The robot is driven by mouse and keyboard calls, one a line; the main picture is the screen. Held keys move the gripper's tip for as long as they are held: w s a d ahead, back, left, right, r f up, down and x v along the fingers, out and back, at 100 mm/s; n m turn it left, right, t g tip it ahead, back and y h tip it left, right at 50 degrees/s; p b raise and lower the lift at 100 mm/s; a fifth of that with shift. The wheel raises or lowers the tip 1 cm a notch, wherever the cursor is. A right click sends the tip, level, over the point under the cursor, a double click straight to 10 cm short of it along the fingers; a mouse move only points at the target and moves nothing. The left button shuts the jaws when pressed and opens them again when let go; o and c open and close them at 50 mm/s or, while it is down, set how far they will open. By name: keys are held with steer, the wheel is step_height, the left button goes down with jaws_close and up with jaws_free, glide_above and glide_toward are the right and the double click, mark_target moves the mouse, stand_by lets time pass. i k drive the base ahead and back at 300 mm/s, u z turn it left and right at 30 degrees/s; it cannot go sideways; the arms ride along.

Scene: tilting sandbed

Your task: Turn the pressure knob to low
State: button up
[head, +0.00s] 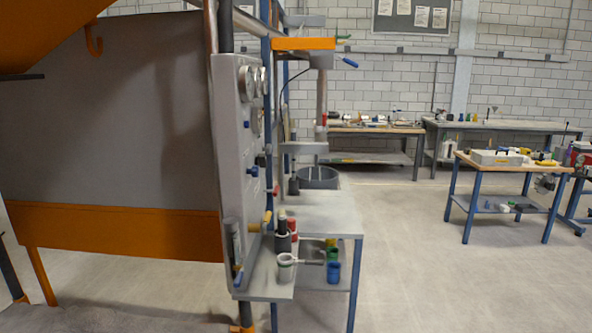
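A tall grey control panel (230,170) stands left of centre, seen nearly edge-on. Round gauges (247,83) sit near its top. Several small knobs and levers stick out from its face: a blue one (253,171) at mid-height and a red one (275,190) lower down. Which of them is the pressure knob, and where it is set, I cannot tell at this angle. My gripper is not in view.
A grey shelf (262,289) below the panel holds a white mug (286,268) and a dark cup of tools (283,243). A large grey and orange bed (110,230) fills the left. Workbenches (505,168) stand at the back right. The floor (430,280) at right is clear.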

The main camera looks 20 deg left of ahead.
mark_target(254, 170)
steer(key=z, duration=1)
steer(key=i, duration=1.5)
steer(key=u, duration=2.45)
